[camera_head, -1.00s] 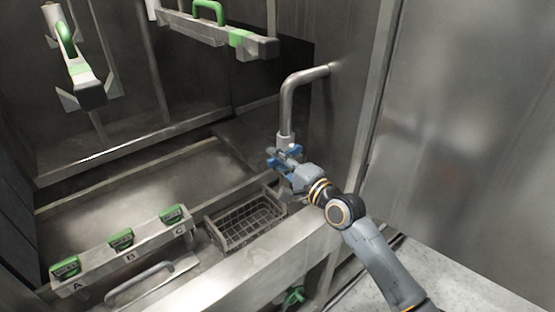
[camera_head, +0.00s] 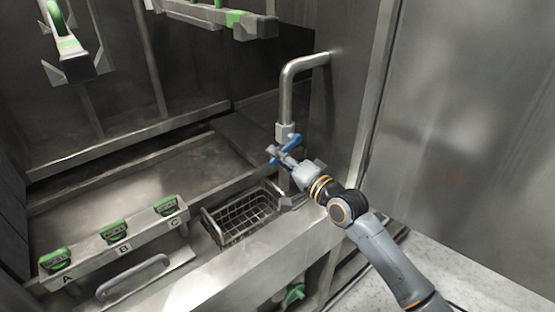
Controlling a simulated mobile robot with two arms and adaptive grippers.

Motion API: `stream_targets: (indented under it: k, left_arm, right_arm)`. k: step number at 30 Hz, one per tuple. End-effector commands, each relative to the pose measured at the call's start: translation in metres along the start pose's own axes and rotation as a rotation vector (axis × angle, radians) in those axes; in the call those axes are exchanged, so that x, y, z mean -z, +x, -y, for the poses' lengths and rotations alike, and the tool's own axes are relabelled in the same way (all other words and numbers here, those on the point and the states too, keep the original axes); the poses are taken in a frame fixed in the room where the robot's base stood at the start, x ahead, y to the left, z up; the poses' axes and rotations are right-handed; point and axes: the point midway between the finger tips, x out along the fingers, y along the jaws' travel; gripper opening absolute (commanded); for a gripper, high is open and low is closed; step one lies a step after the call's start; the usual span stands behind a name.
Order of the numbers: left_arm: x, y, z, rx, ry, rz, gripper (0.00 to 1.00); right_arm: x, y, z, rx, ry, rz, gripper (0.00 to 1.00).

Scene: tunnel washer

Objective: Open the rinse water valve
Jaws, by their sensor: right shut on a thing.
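The rinse water valve has a blue handle (camera_head: 291,146) on the vertical part of a bent steel pipe (camera_head: 287,95), at the middle right of the head view. My right gripper (camera_head: 280,156) is shut on the blue handle. The handle now sits tilted, its upper end to the right. The fingers hide part of the handle and of the pipe below it. My left gripper does not show.
A wire basket (camera_head: 242,217) sits just below and left of the valve. Green handles marked A, B and C stand on a rail (camera_head: 120,243) at lower left. A steel wall (camera_head: 465,130) closes the right side. A green knob (camera_head: 294,293) shows low down.

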Motion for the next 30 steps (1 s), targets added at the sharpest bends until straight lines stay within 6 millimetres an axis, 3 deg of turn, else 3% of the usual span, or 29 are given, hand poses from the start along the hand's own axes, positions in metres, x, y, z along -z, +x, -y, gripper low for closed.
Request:
stream_targets:
  k: [10, 26, 27, 30]
  left_arm:
    - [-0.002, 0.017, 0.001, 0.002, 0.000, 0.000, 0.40]
    - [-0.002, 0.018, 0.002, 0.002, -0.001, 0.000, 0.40]
    - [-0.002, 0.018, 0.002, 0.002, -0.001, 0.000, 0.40]
    - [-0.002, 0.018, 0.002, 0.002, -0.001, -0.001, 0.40]
  right_arm:
    - [0.000, 0.000, -0.013, -0.002, -0.162, 0.000, 0.00]
    - [0.001, 0.000, -0.013, -0.002, -0.191, 0.001, 0.00]
    - [0.001, 0.000, -0.013, -0.002, -0.191, 0.001, 0.21]
    - [0.001, 0.000, -0.013, -0.002, -0.191, 0.001, 0.42]
